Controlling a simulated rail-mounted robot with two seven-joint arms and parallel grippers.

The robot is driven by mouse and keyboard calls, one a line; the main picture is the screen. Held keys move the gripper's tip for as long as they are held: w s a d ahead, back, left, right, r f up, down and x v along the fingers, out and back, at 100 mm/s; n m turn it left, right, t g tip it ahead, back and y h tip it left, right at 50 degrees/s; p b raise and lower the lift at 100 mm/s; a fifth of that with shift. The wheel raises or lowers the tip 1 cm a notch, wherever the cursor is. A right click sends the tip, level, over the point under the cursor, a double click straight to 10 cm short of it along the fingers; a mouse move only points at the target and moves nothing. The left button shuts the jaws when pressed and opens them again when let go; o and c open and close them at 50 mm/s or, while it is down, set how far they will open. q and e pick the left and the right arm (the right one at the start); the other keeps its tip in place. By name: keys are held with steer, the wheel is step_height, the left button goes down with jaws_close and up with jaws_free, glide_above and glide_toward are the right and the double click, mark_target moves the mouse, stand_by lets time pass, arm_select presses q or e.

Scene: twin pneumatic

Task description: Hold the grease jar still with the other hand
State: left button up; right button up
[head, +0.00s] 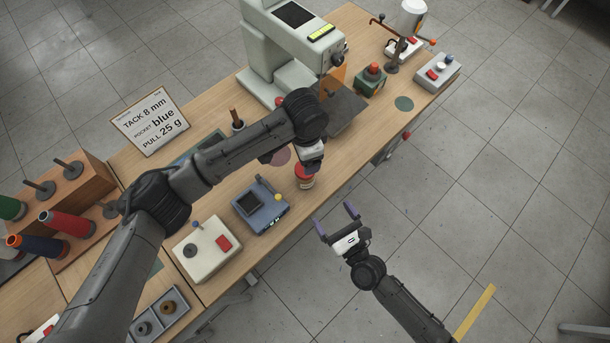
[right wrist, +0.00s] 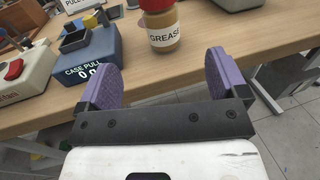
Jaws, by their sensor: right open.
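The grease jar (head: 305,182) stands upright near the table's front edge, with a red lid and a white label. In the right wrist view the jar (right wrist: 163,33) shows upright ahead of the fingers, its label reading GREASE and its top cut off. My right gripper (head: 336,219) is open and empty, off the table's front edge, apart from the jar. Its purple fingers (right wrist: 161,66) point toward the jar. My left gripper (head: 311,155) is over the jar's lid; its fingers are mostly hidden, and I cannot tell whether they touch it.
A blue case-pull tester (head: 262,206) stands left of the jar, with a pale control box (head: 205,249) beyond it. A large pale machine (head: 285,45) stands behind my left wrist. A sign (head: 150,120) leans at the back. Open floor lies in front of the table (head: 345,150).

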mark_target(310, 181)
steer(key=x, duration=1.3)
steer(key=shift+w+a, duration=0.2)
steer(key=shift+a, duration=0.05)
